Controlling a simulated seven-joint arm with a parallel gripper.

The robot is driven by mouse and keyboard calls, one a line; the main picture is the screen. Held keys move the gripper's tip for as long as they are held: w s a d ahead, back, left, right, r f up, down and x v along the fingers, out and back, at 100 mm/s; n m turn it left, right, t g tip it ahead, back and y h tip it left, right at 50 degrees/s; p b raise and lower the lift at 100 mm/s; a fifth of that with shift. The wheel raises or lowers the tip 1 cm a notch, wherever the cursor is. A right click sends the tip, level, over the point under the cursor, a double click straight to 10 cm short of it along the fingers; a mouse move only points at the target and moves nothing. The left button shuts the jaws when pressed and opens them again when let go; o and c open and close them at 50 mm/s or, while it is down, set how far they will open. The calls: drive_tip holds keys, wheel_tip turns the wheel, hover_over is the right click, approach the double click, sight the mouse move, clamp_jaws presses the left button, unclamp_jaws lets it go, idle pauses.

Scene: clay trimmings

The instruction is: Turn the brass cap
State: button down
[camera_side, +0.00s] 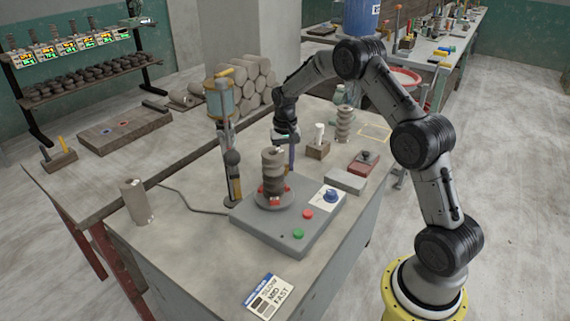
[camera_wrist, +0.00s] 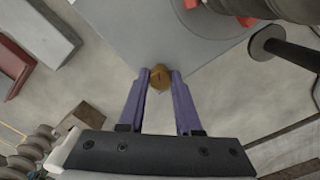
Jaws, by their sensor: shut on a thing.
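The brass cap (camera_wrist: 159,78) is a small round golden piece with a dark mark on its face. In the wrist view it sits at the edge of a grey slab (camera_wrist: 160,35), between the tips of my two purple fingers. My gripper (camera_wrist: 160,75) is shut on the cap, one fingertip on each side. In the side view my gripper (camera_side: 291,166) points down behind the grey machine base (camera_side: 268,229), and the clay stack partly covers it. The cap is hidden there.
A stacked clay piece (camera_side: 273,175) stands on the base among red blocks, close to my gripper. The base carries a blue knob (camera_side: 331,195), a red button (camera_side: 308,214) and a green button (camera_side: 298,233). Grey and red blocks lie right.

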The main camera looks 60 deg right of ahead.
drive_tip(key=shift+r, duration=0.15)
drive_tip(key=c, duration=0.6)
unclamp_jaws()
wheel_tip(320, 180, up, 14)
